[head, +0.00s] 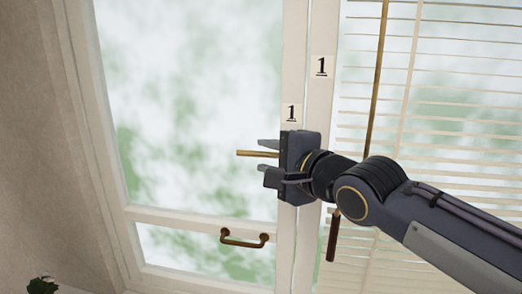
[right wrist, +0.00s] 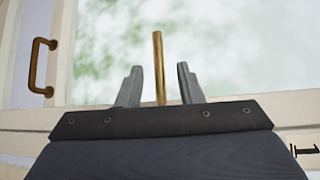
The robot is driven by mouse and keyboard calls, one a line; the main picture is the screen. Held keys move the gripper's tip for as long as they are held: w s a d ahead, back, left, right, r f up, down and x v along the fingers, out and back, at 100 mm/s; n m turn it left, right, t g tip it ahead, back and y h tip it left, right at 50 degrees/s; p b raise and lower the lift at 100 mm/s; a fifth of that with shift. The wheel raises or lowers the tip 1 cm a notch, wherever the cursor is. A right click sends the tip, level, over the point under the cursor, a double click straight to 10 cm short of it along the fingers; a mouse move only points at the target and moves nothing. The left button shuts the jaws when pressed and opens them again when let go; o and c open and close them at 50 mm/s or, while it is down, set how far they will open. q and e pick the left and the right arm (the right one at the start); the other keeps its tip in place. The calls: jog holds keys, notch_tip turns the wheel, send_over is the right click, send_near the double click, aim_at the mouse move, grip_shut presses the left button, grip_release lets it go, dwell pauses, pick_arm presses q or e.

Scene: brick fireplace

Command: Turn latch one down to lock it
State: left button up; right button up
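Latch one is a brass bar (head: 245,153) that points left, roughly level, from the window's right-hand frame post, below a label "1" (head: 291,112). My right gripper (head: 266,161) is in front of that post, and its body hides the latch's base. The gripper is open, with the bar between its two fingers. In the right wrist view the bar (right wrist: 158,55) stands between the fingertips (right wrist: 159,69), with a visible gap on each side. Whether either finger touches it lower down I cannot tell. My left gripper is out of view.
A second label "1" (head: 321,66) is on the neighbouring post. A curved brass handle (head: 245,239) is on the lower rail, left of and below my gripper. Slatted blinds (head: 450,60) and a long wand (head: 378,80) are at right, behind my arm. A plant (head: 41,285) shows bottom left.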

aim_at(261, 155)
jog(key=shift+x, duration=1.75)
jog(key=shift+s, duration=0.1)
grip_shut()
